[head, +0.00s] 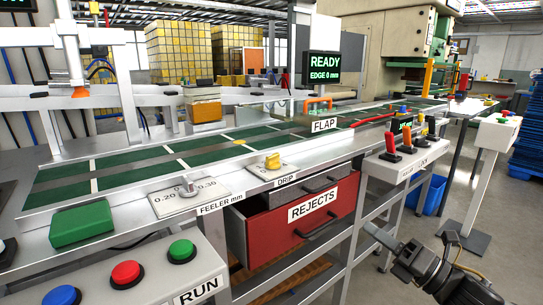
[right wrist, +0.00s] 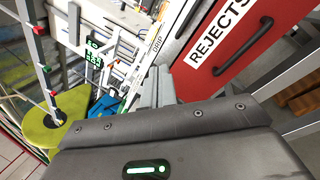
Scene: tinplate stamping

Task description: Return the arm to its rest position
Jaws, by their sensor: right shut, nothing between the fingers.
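My right gripper (head: 388,243) is at the lower right in the head view, in the open space to the right of the red REJECTS drawer (head: 290,224). It is shut with nothing in it and touches nothing that I can see. In the right wrist view its dark body (right wrist: 165,130) fills the lower part, and the red REJECTS drawer (right wrist: 228,45) with its dark handle shows beyond at the upper right. My left gripper does not show in either view.
A conveyor line with green panels (head: 150,158) runs across the head view. A RUN button box (head: 150,262) stands in front, with a green block (head: 80,224) behind it. A lever panel (head: 405,158), a button post (head: 482,180) and a blue bin (head: 432,193) stand at the right.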

